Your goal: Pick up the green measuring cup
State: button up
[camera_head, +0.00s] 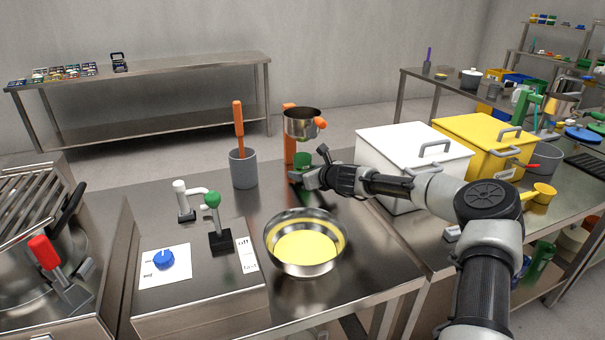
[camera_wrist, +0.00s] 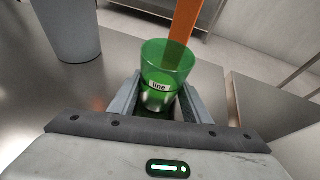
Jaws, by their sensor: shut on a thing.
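The green measuring cup (camera_wrist: 167,62) is see-through and has a white label reading "line". In the wrist view it stands between the two fingers of my gripper (camera_wrist: 158,108), which is shut on it. In the head view the cup (camera_head: 303,160) shows just beyond my gripper (camera_head: 300,177), in front of the orange post. The cup looks upright. I cannot tell whether its base touches the steel table (camera_head: 350,250).
An orange stand (camera_head: 289,148) with a steel pot (camera_head: 301,124) rises right behind the cup. A grey container (camera_head: 243,168) with an orange handle is to the left. A steel bowl (camera_head: 337,255) with yellow contents sits nearer. White (camera_head: 400,165) and yellow (camera_head: 470,135) bins stand right.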

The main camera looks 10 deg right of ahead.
aim_at(308, 164)
jog(key=r, duration=0.3)
jog(key=shift+s+d+r+p, duration=0.1)
jog(key=shift+s+p, duration=0.1)
jog(key=shift+p, duration=0.2)
jog(key=s+d, duration=0.2)
jog(key=s, duration=0.3)
jog(key=s+d, duration=0.2)
jog(key=s, duration=0.3)
jog(key=s+d, duration=0.2)
jog(key=s, duration=0.4)
jog(key=shift+s+d, duration=0.1)
jog(key=shift+d, duration=0.3)
